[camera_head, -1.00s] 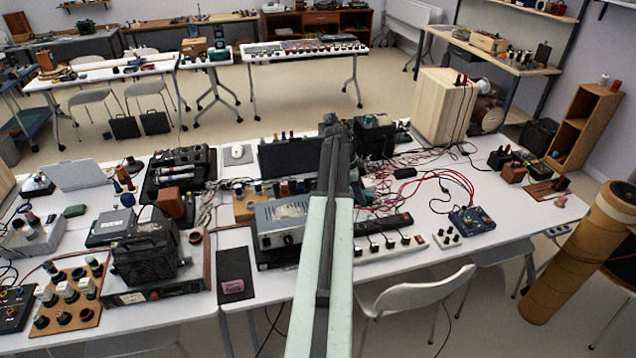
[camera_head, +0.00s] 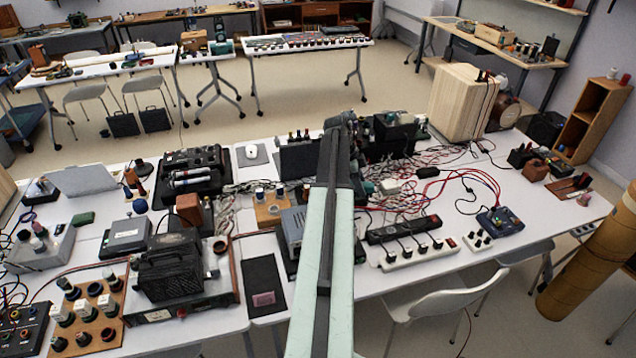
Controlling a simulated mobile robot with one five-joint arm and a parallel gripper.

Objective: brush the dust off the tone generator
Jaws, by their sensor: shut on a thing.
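A grey-blue metal box, which looks like the tone generator (camera_head: 293,226), stands on the white table just left of my arm. My arm hides its right part, and I cannot make out dust on it from here. My gripper (camera_head: 340,122) is at the far end of my pale green arm, over the table beyond the box, near dark equipment. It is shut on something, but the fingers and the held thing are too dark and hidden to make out.
A dark mat (camera_head: 262,272) with a pink block (camera_head: 264,299) lies left of the box. A white power strip (camera_head: 418,252) and tangled red cables (camera_head: 450,174) lie to the right. A white chair (camera_head: 440,302) stands at the front edge. A large brown tube (camera_head: 592,268) stands at right.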

